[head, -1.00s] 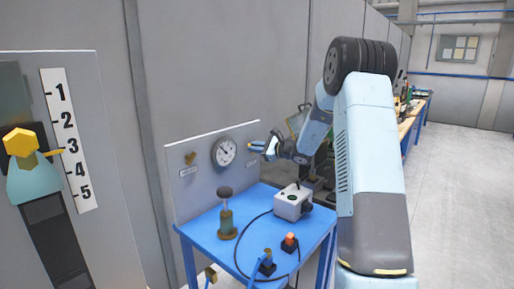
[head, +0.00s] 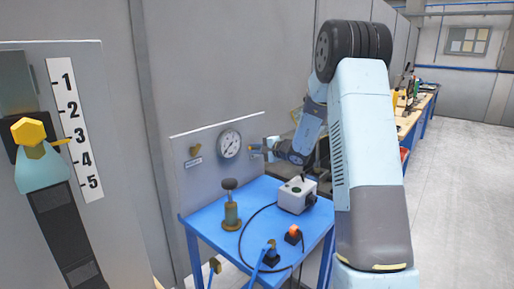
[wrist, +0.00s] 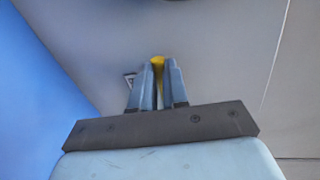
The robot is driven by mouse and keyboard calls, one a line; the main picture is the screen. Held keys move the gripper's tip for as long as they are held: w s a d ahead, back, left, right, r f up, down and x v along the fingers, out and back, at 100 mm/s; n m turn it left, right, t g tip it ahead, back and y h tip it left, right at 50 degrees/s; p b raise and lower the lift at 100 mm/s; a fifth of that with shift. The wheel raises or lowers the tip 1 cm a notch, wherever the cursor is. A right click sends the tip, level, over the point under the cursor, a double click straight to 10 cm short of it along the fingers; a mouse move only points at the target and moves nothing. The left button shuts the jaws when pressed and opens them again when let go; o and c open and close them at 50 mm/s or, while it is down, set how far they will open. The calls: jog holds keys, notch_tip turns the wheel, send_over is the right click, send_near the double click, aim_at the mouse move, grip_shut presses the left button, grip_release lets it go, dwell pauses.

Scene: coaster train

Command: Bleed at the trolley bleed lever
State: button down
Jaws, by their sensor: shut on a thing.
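The bleed lever, a small yellow piece (wrist: 157,61), shows between my fingertips in the wrist view. My gripper (wrist: 159,85) is shut on it, and the fingers hide most of it. In the head view my gripper (head: 264,150) is at the grey trolley panel, just right of the round gauge (head: 229,144). The gauge has a white face and a dark needle; its reading is too small to tell. A brass-coloured fitting (head: 195,151) is on the panel left of the gauge, apart from my gripper. The blue trolley top (head: 205,222) is below.
On the trolley stand a brass hand pump (head: 231,208), a grey box (head: 297,196) with a black cable, and an orange-topped switch (head: 293,234). A numbered scale (head: 76,130) with a yellow hexagonal knob (head: 29,131) is at the left. The floor at right is clear.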

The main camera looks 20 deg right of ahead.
jog(key=shift+s+a+f+n, duration=0.1)
jog(key=shift+a+f+n, duration=0.05)
jog(key=shift+f+n, duration=0.25)
jog(key=shift+f, duration=0.1)
jog(key=c, duration=1.1)
grip_release()
jog(key=v, duration=1.4)
jog(key=shift+a, duration=0.15)
